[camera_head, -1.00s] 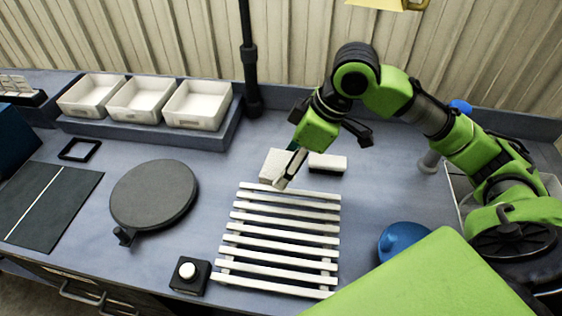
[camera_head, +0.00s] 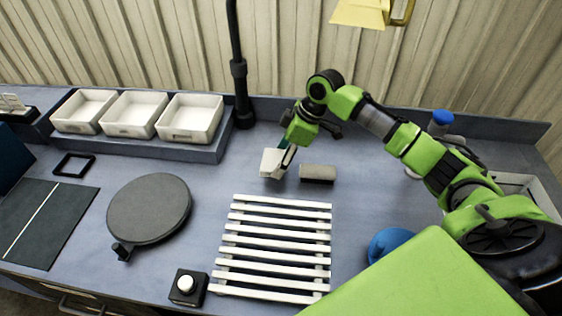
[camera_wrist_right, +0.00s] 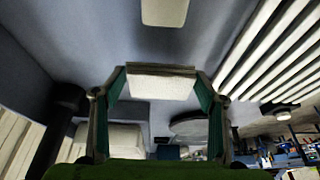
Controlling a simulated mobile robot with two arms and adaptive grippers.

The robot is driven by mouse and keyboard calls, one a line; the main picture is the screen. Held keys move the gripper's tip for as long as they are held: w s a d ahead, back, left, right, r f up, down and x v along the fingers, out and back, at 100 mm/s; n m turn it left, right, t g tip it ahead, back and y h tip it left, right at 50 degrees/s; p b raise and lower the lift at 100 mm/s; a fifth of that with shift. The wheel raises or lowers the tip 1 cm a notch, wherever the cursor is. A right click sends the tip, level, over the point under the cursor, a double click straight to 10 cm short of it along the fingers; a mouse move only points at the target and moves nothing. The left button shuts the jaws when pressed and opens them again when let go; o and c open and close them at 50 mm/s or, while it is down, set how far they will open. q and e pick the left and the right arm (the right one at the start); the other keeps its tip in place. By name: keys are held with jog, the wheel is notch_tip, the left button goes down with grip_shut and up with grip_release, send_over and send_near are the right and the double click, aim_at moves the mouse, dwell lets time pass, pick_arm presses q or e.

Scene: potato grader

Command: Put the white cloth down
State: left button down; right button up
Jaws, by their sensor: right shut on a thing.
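The white cloth (camera_head: 272,163) is a small folded white block in the head view, behind the slatted rack. My right gripper (camera_head: 286,157) is shut on it. In the right wrist view the cloth (camera_wrist_right: 162,88) sits between the two fingers of the right gripper (camera_wrist_right: 162,80). It looks slightly above the worktop, though the gap is hard to judge. My left gripper is in neither view.
A dark block with a pale top (camera_head: 318,173) lies just right of the cloth. The white slatted rack (camera_head: 272,240) is in front. Three white bins (camera_head: 190,118) stand on a ledge at back left, and a round dark plate (camera_head: 150,208) lies left. Worktop between plate and cloth is clear.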

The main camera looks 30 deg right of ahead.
jog(key=shift+w+d+f, duration=0.15)
jog(key=shift+w+f, duration=0.2)
jog(key=shift+f, duration=0.1)
notch_tip(320, 180, down, 3)
jog(key=shift+w+d+r+p, duration=0.1)
jog(key=shift+w+p, duration=0.05)
jog(key=shift+p, duration=0.8)
jog(key=shift+f, duration=0.35)
jog(key=shift+f, duration=0.15)
jog(key=o, duration=1.2)
jog(key=shift+c, duration=0.2)
jog(key=shift+r, duration=0.2)
jog(key=shift+d+r, duration=0.2)
jog(key=shift+r, duration=0.1)
jog(key=b+v, duration=0.2)
jog(key=v, duration=0.9)
